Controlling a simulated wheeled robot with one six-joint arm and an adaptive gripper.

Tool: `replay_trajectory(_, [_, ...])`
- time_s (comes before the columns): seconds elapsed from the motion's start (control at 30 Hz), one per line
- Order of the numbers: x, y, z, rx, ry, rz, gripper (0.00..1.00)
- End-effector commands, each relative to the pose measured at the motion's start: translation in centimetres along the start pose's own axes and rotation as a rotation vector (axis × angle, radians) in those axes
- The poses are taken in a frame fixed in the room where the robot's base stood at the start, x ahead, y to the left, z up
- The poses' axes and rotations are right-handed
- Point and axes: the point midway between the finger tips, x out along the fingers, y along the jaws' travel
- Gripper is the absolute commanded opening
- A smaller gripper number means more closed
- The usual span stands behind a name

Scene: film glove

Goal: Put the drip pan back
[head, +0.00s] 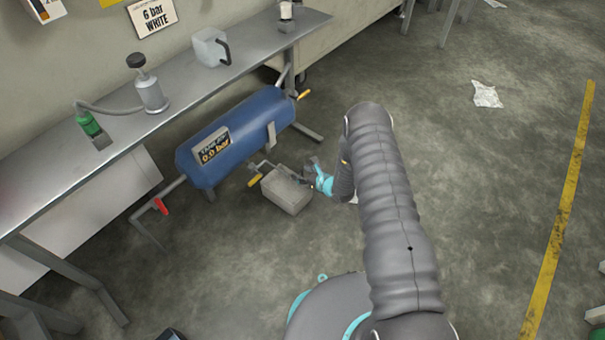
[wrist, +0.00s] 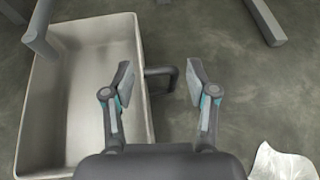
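The drip pan is a grey, box-like metal pan (head: 287,192) on the floor, below the right part of the blue tank. In the wrist view the pan (wrist: 88,95) fills the left side, and its inside looks empty. Its dark handle (wrist: 172,72) sticks out from the right wall. My gripper (wrist: 160,75) is open and empty. The handle shows between the two fingertips in the picture, with no contact visible; the left finger overlaps the pan's right wall. In the head view my gripper (head: 318,173) is just right of the pan, partly hidden by my arm.
A blue tank (head: 240,135) reading 0.0 bar and a drain valve with a yellow handle (head: 255,181) are close to the pan. A steel bench (head: 185,85) stands behind. A white sheet (wrist: 283,163) lies on the floor. The floor to the right is mostly clear.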

Motion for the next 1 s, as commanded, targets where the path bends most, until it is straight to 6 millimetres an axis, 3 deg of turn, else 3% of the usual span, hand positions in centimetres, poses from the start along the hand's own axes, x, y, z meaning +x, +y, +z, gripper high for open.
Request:
replay_trajectory(0.47, [-0.7,-0.1,0.4,0.001,0.000,-0.001,0.70])
replay_trajectory(1.0, [-10.4,-0.1,0.3,0.001,0.000,-0.002,0.70])
